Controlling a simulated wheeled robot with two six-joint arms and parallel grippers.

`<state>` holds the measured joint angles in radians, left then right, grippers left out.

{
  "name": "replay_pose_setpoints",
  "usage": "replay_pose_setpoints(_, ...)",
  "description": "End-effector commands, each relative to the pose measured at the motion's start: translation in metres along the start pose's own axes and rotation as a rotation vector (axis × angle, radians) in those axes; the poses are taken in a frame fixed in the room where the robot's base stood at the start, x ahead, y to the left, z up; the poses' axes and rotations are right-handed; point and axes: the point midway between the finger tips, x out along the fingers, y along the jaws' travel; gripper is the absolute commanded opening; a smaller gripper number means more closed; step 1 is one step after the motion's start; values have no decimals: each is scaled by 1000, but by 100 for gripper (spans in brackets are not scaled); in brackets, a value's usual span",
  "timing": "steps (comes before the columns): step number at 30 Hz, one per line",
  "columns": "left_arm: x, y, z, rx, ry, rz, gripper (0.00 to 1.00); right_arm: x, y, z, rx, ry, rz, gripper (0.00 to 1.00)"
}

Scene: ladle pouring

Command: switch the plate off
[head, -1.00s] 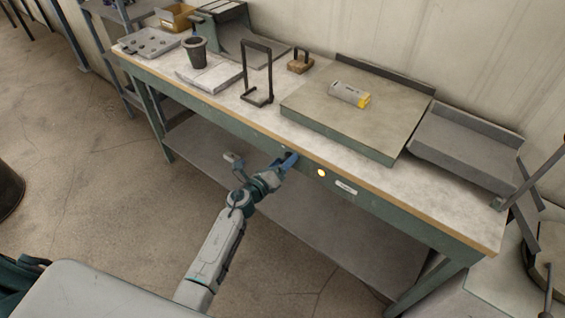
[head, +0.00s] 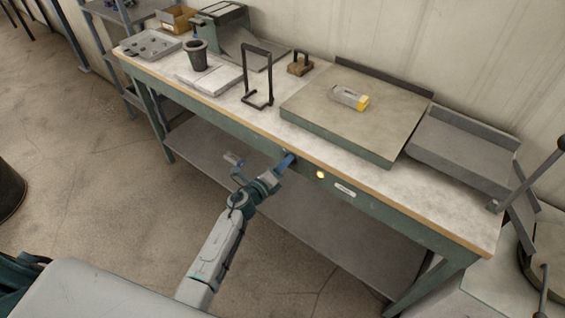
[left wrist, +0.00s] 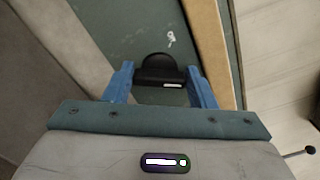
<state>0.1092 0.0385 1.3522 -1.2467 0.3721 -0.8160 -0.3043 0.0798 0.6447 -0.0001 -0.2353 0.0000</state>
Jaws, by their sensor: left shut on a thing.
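The plate (head: 345,118) is a broad grey-green slab on the bench, with a grey and yellow block (head: 348,97) on it. A black round knob (left wrist: 157,68) with a white mark sits on the green front panel of the bench. My left gripper (head: 289,158) is at this panel, with its blue fingers on either side of the knob; it is shut on the knob. A small lamp (head: 320,174) right of the knob looks pale yellow and lit. The knob is mostly hidden by the fingers in the head view. My right gripper is not in view.
The bench top (head: 440,203) holds a dark cup (head: 197,56), a black wire stand (head: 257,75), a wooden block with a handle (head: 299,66) and a grey tray (head: 463,150). A lower shelf (head: 320,230) runs under the bench. The floor in front is clear.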

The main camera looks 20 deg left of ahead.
Motion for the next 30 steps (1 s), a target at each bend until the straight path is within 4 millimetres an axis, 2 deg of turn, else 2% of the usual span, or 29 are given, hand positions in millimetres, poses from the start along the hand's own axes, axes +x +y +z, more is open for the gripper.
replay_pose_setpoints(8, 0, 0, 0, -263, 2, 2, 28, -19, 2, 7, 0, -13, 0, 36)
replay_pose_setpoints(30, 0, 3, -2, -961, 0, 3, 28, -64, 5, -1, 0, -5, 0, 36)
